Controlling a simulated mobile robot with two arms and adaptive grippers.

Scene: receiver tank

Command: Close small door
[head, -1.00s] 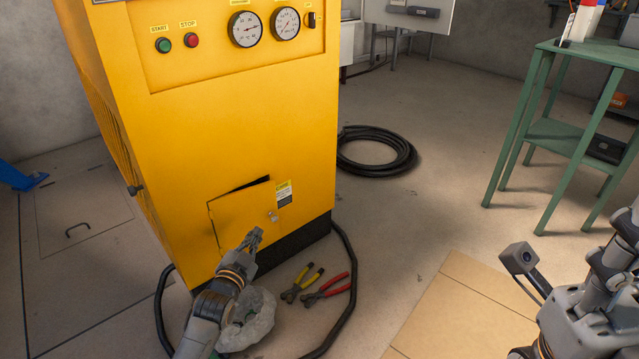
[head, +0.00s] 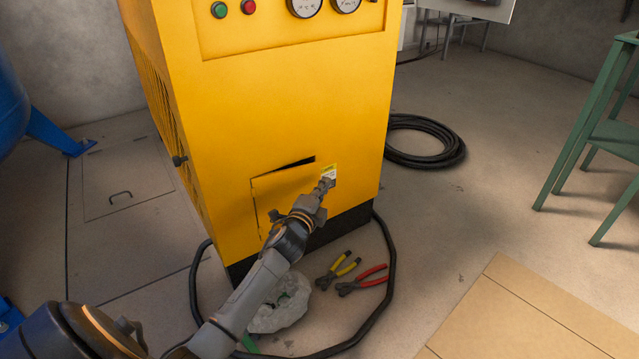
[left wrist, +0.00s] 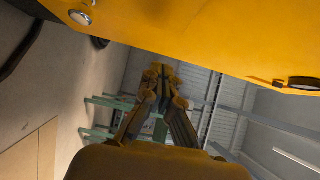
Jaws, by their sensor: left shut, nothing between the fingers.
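The small door (head: 283,190) is a yellow panel low on the front of the yellow cabinet (head: 280,110). It stands slightly ajar, with a dark gap along its top edge. My left gripper (head: 326,184) is shut and empty, its tips at the right side of the door, by the yellow label. I cannot tell whether they touch. In the left wrist view the shut fingers (left wrist: 158,72) point away beside the yellow surface, and a round metal piece (left wrist: 80,17) shows on that surface. The gripper hides the door's lower right part. My right gripper is not in view.
Pliers with yellow handles (head: 338,270) and pliers with red handles (head: 362,281) lie on the floor before the cabinet. A clear plastic bag (head: 283,304) lies below my arm. A black hose (head: 390,262) curves around them. A green table (head: 590,120) stands right.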

